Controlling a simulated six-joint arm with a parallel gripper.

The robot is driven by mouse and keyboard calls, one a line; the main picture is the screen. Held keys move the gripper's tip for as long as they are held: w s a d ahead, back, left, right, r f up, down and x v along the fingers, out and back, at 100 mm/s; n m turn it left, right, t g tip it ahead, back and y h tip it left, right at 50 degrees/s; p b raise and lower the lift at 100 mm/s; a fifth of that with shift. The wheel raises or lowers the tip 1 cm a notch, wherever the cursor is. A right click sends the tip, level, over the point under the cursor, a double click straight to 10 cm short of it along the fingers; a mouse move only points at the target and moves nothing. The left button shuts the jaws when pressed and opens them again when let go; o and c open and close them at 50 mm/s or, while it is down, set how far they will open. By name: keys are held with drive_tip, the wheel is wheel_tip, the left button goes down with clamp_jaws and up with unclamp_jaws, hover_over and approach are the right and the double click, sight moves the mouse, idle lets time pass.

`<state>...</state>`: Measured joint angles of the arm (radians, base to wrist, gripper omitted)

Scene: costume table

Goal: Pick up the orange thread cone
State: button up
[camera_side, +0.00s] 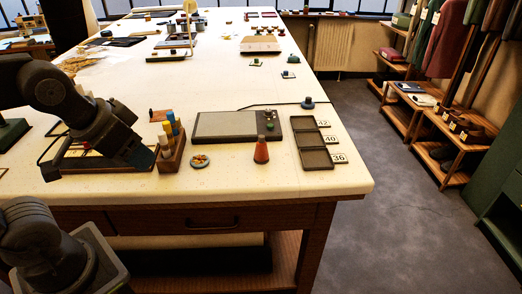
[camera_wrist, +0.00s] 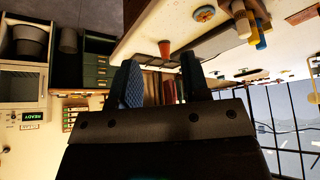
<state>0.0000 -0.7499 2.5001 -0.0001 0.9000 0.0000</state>
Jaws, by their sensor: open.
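The orange thread cone (camera_side: 261,150) stands upright on the white table (camera_side: 290,195) near its front edge. In the side view it is right of a round patterned disc and in front of a grey flat device. My gripper (camera_side: 145,160) is at the left, beside a wooden rack, well apart from the cone. In the wrist view the cone (camera_wrist: 165,48) shows beyond my gripper (camera_wrist: 160,80), whose two fingers stand apart with nothing held between them.
The wooden rack (camera_side: 171,155) with coloured cylinders stands between my gripper and the cone. The patterned disc (camera_side: 200,161), grey device (camera_side: 225,126) and a dark compartment tray (camera_side: 312,145) lie near the cone. The table strip in front of the cone is clear.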

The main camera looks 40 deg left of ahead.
drive_tip(key=shift+o, duration=0.3)
drive_tip(key=o, duration=0.3)
drive_tip(key=shift+o, duration=0.2)
